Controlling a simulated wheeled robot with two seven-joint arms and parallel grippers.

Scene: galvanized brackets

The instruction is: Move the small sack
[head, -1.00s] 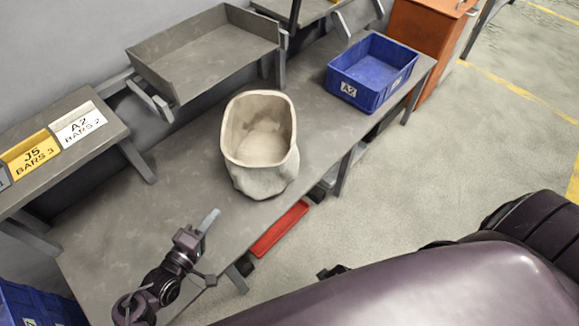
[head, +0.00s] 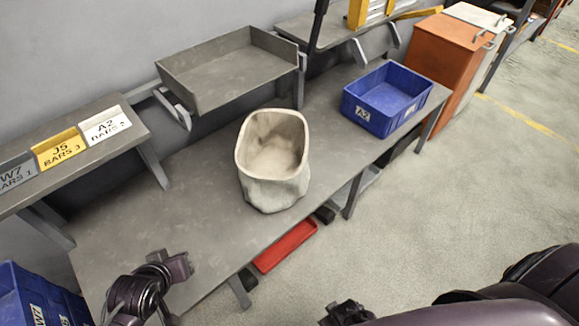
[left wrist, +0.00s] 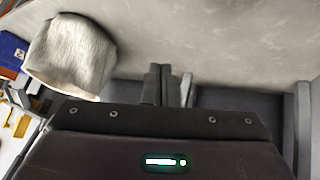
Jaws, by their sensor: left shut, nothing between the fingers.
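The small sack (head: 272,160), beige and open-topped, stands upright on the grey workbench (head: 185,215) in the head view. Its mouth faces up and looks empty. The sack also shows at the upper left of the left wrist view (left wrist: 75,50). My left gripper (head: 180,265) is at the bench's near left part, in front and to the left of the sack and apart from it. In the left wrist view its two fingers (left wrist: 160,84) are together with nothing between them.
A blue bin (head: 387,98) labelled A2 sits at the bench's far right end. A grey tray shelf (head: 225,75) and a labelled shelf (head: 70,150) stand behind. A red tray (head: 285,246) is below the front edge. Bench surface around the sack is clear.

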